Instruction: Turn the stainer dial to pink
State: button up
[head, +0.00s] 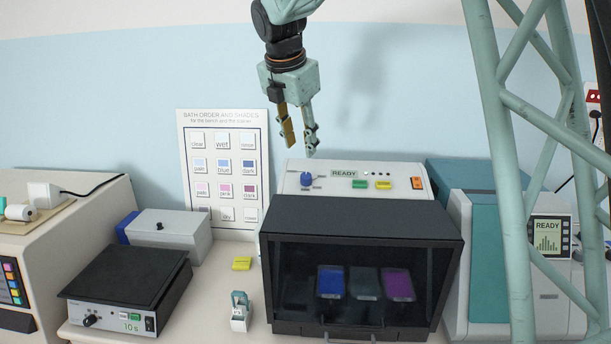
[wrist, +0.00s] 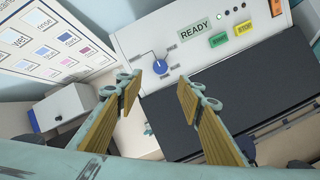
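The stainer (head: 348,238) is a white machine with a dark hood in front and a sloped control panel at the back. Its blue dial (head: 306,180) sits at the left of the panel, with small labels around it too small to read. The dial also shows in the wrist view (wrist: 160,67). The panel display reads READY (head: 344,173). My gripper (head: 298,148) hangs above the panel's left end, apart from the dial and pointing down. In the wrist view its two fingers (wrist: 155,84) are spread, with nothing between them, and the dial lies beyond the tips.
Green (head: 360,184) and yellow (head: 384,185) buttons and an orange switch (head: 416,183) sit right of the dial. A shade chart (head: 224,116) stands behind to the left. A black-topped heater (head: 125,280), a grey box (head: 170,232) and a yellow block (head: 242,264) are left.

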aim_at(306, 175)
jog(key=shift+x, duration=6.75)
jog(key=shift+w+d, duration=0.1)
jog(key=shift+c, duration=0.2)
jog(key=c, duration=0.8)
